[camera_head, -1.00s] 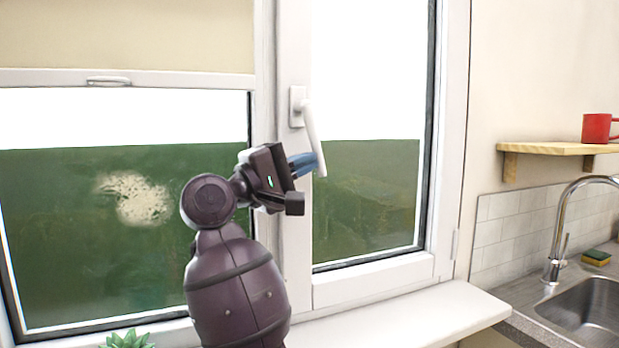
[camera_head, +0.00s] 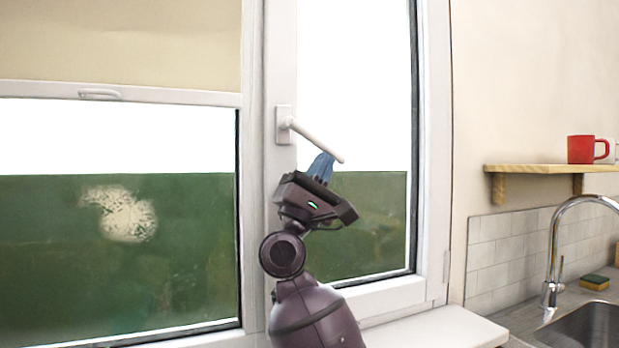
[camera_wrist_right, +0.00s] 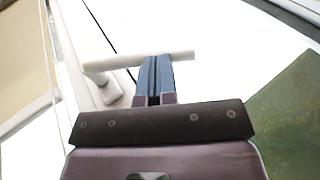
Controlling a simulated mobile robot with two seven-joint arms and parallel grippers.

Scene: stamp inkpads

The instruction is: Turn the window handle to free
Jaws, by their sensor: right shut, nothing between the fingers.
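The white window handle (camera_head: 316,139) sits on its base plate (camera_head: 284,125) on the window frame. Its lever slants down to the right, between hanging and level. My right gripper (camera_head: 322,166) is shut, with its blue fingertips just under the lever near its free end. In the right wrist view the handle (camera_wrist_right: 118,63) crosses at the tips of the shut blue fingers (camera_wrist_right: 155,75). The fingers appear to touch the lever from below, with nothing between them. My left gripper is not in view.
The window sash (camera_head: 430,150) is closed in its frame. A beige blind (camera_head: 120,45) covers the top of the left pane. The sill (camera_head: 450,328) runs below. At the right are a shelf (camera_head: 535,168) with a red mug (camera_head: 581,150), a tap (camera_head: 553,250) and a sink (camera_head: 590,325).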

